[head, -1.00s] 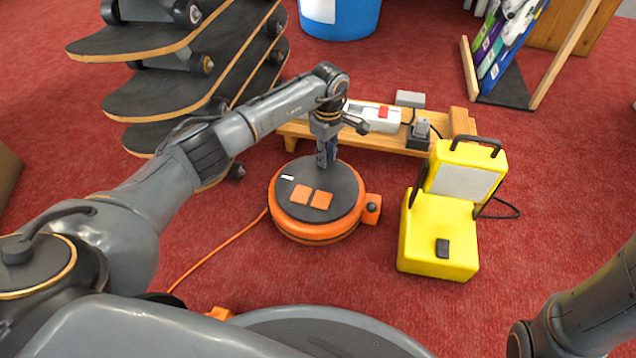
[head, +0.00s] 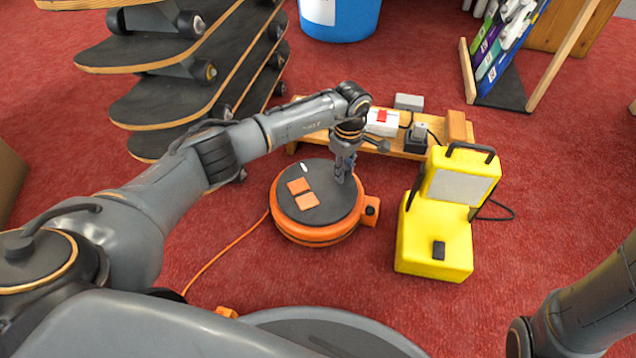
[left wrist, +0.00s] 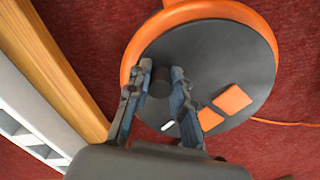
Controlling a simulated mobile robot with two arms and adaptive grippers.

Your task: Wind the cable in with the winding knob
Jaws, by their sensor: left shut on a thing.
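The cable reel (head: 305,236) is a low orange drum on the red floor with a dark round top disc (head: 325,212). The disc carries two orange squares and a white mark. My left gripper (head: 343,178) reaches down to the disc's far right part. In the left wrist view its fingers are shut on the dark winding knob (left wrist: 159,82), near the disc's rim. In the head view the fingers hide the knob. The orange cable (head: 215,259) runs from the reel's left side towards my base. My right gripper is out of view.
A yellow work lamp (head: 434,246) stands right of the reel. Stacked skateboards (head: 165,98) stand back left. An orange piece (head: 226,312) lies by my base.

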